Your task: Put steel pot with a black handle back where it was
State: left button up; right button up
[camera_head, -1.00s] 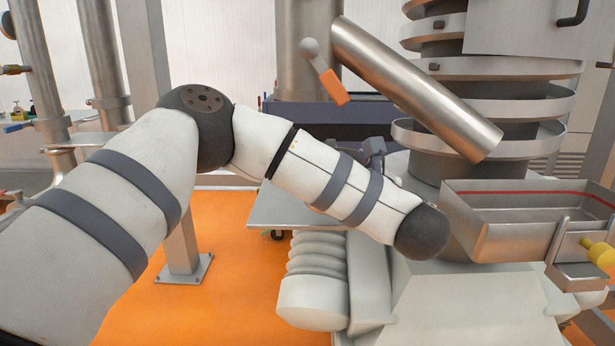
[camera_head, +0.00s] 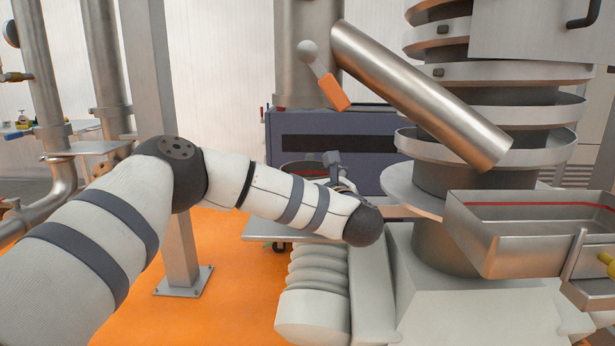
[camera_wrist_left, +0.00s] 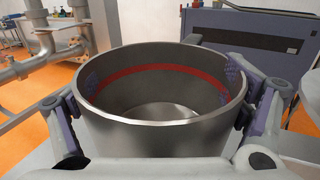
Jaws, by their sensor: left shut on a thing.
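The steel pot (camera_wrist_left: 130,135) fills the middle of the left wrist view, upright and open at the top, with a red band around its inside wall. Its inside looks empty. My left gripper (camera_wrist_left: 160,110) is shut on the pot, with a finger pad on each side of its wall. In the head view, part of the pot (camera_head: 298,170) shows behind my left forearm, and the gripper (camera_head: 335,168) is mostly hidden. I cannot tell whether the pot touches a surface below. My right gripper is not in view.
A grey plate-like surface (camera_head: 275,226) lies below my left forearm. A dark blue-grey cabinet (camera_head: 365,150) stands behind. A slanted steel tube (camera_head: 420,95), a ringed column (camera_head: 440,180) and a steel tray with a red line (camera_head: 490,250) crowd the right side.

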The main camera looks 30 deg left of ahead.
pick_arm(q)
jog(key=o, duration=1.2)
jog(key=v, duration=0.8)
jog(key=shift+w+r, duration=0.1)
jog(key=s+d, duration=0.1)
jog(key=s+d+p, duration=0.1)
jog(key=shift+d+r, duration=0.25)
jog(key=shift+r, duration=0.15)
jog(key=shift+s+d+f+p, duration=0.1)
jog(key=shift+s+d+p, duration=0.1)
jog(key=shift+d+p, duration=0.15)
jog(key=shift+s+f, duration=0.1)
jog(key=shift+f, duration=0.35)
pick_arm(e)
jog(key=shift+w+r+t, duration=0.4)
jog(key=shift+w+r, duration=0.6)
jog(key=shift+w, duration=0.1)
